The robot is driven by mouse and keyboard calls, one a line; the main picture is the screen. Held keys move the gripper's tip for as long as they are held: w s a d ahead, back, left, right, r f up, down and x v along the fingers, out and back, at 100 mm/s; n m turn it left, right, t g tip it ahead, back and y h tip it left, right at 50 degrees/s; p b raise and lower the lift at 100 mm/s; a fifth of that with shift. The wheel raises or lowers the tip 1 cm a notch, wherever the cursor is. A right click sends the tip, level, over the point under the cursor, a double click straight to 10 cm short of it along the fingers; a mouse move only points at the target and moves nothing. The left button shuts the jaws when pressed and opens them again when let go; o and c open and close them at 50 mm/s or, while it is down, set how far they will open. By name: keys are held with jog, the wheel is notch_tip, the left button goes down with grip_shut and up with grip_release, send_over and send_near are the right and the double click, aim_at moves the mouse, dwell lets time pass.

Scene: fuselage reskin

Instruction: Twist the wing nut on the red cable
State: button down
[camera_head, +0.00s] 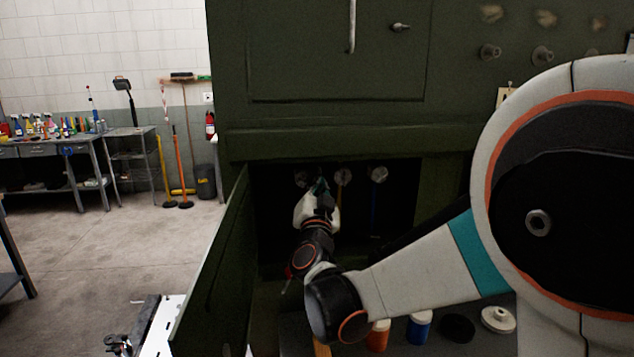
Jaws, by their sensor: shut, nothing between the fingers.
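An open compartment in the green cabinet (330,140) holds a row of round pale fittings, likely the wing nuts. The left fitting (303,179) is dim and partly behind my gripper. The middle fitting (343,176) has a yellow cable (339,198) below it. The right fitting (379,174) has a blue cable (374,212) below it. My gripper (319,187) reaches into the compartment, close to the left fitting. It is shut with nothing visible in it. I cannot tell if it touches the fitting. I cannot make out the red cable; my gripper and wrist cover that area.
An open cabinet door (215,275) stands left of my arm. Below my arm are an orange spool (378,336), a blue spool (419,327), a black disc (457,328) and a white disc (498,319). Open floor (110,240) and workbenches lie to the left.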

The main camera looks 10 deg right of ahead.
jog(key=shift+d+f+m+g+h, duration=0.15)
jog(key=shift+m+h, duration=0.1)
jog(key=shift+m, duration=0.4)
jog(key=shift+a+f+m+g+h, duration=0.15)
jog(key=shift+m+h, duration=0.1)
jog(key=shift+m, duration=0.4)
dwell(1.5)
